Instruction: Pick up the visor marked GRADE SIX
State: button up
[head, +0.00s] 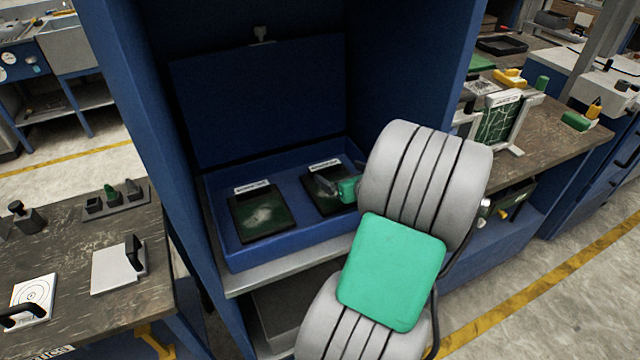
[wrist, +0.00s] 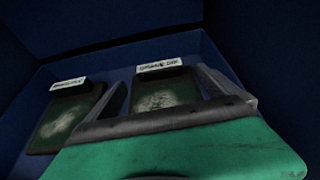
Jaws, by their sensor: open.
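Two dark green plates with smudged faces and white labels lie side by side in a blue open-lidded case; they look like the visors. The left visor (head: 260,212) also shows in the wrist view (wrist: 68,118). The right visor (head: 317,198) shows in the wrist view (wrist: 160,92) between my fingers. The label lettering is too small and blurred for me to tell which reads GRADE SIX. My gripper (head: 328,184) is open and empty over the right visor, its fingers either side of it in the wrist view (wrist: 168,92). My gripper and arm hide that visor's right part.
The case (head: 285,236) sits on a grey shelf (head: 285,275) inside a blue cabinet (head: 150,110), whose side walls close it in. Its raised lid (head: 255,100) stands behind. A workbench (head: 75,245) with small tools is left; another bench (head: 545,135) is right.

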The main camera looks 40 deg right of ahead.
aim_at(324, 163)
jog(key=x, duration=0.8)
jog(key=shift+w+f+p, duration=0.1)
jog(key=shift+w+p, duration=0.25)
jog(key=shift+p, duration=0.05)
jog(key=shift+a, duration=0.1)
jog(key=c, duration=1.2)
jog(key=shift+c, duration=0.5)
